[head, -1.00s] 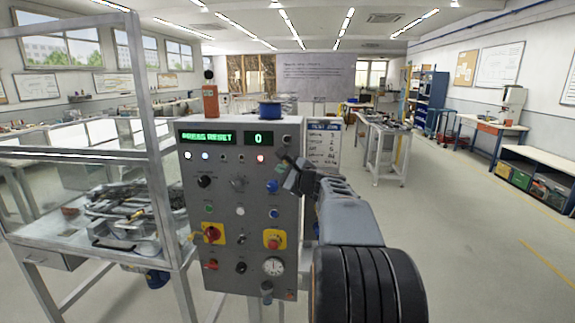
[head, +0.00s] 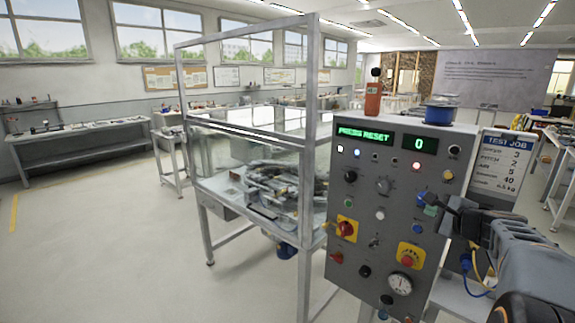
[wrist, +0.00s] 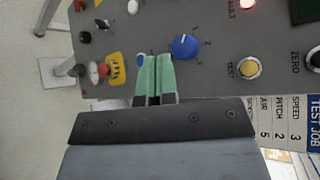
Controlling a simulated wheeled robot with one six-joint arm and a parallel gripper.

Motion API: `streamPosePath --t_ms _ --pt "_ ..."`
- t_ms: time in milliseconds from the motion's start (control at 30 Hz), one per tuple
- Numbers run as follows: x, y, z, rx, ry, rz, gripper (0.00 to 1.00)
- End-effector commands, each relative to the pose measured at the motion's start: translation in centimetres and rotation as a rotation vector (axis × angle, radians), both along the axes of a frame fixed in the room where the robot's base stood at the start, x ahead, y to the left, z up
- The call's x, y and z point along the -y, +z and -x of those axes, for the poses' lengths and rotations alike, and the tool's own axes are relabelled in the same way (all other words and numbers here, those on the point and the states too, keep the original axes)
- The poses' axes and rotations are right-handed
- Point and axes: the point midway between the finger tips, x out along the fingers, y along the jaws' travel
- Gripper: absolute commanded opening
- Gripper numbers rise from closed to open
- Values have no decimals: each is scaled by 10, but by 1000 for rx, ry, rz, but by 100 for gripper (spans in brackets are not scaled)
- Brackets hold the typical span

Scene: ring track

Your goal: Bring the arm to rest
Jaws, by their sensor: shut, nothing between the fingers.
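My gripper (head: 430,209) is in front of the right side of a grey control panel (head: 397,201). In the wrist view my gripper's green fingers (wrist: 155,62) are together with nothing between them. Their tips overlap the panel between a blue knob (wrist: 184,46) and a blue button (wrist: 141,60); I cannot tell whether they touch it. My arm reaches in from the lower right of the head view. The panel's displays (head: 364,135) read PRESS RESET and 0.
A framed, clear-walled bench (head: 312,130) with machinery inside stands left of the panel. A TEST JOB sign (head: 503,163) hangs at its right. Open floor (head: 100,245) lies at the left. Side benches (head: 85,140) line the far wall.

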Motion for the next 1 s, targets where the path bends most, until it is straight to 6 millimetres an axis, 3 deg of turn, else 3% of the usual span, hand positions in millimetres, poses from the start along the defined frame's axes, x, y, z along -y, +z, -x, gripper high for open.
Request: streamPosePath --t_ms 100,300,533,633,800,1000 --pt "-50 -50 32 -200 221 260 0" --pt "-137 -116 113 -473 719 749 0" --pt "-188 -151 198 -597 1191 1267 0" --pt "-204 -152 215 -570 1273 1400 0" --pt "-226 -141 218 -480 1303 1471 0" --pt "-231 -140 218 -461 1316 1481 0"
